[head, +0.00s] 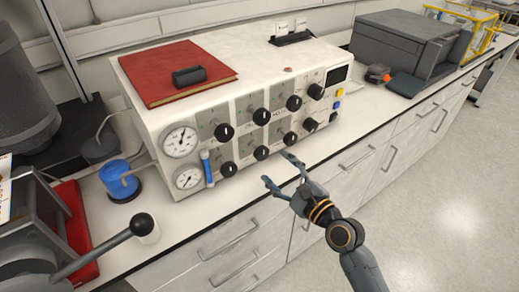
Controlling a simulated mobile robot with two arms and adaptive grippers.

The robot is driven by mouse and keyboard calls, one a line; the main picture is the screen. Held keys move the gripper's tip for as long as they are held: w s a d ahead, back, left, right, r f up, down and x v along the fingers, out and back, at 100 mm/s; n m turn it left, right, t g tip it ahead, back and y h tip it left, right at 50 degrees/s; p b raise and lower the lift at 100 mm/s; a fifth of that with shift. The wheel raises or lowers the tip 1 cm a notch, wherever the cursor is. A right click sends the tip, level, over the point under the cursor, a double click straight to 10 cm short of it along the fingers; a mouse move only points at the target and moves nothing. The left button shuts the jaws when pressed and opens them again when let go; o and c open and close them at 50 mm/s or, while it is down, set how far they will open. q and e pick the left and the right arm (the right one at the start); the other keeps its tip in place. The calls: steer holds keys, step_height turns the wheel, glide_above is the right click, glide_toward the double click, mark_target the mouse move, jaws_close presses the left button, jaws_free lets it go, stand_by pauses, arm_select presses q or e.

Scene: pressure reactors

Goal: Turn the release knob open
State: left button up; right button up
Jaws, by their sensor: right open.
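The white reactor control box (155,105) stands on the bench, its front panel carrying two rows of round black knobs. The upper row includes a knob (225,131) at its left end, and the lower row includes a knob (228,169) at its left end. I cannot read the labels, so I cannot tell which is the release knob. My right gripper (276,168) is open and empty, just in front of and below the lower row, with its fingers pointing toward the panel. It appears apart from the knobs. My left gripper is not in view.
A red book (165,62) with a small black object (189,76) lies on the box. Two gauges, one of them the upper gauge (180,140), and a blue cylinder (121,180) are at left. A lever (110,247) juts out front left. A grey machine (405,45) stands behind right.

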mark_target(264, 156)
steer(key=x, duration=0.8)
steer(key=shift+w+a, duration=0.2)
steer(key=shift+w, duration=0.05)
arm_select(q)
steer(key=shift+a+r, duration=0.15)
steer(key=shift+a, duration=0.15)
arm_select(e)
steer(key=c, duration=1.2)
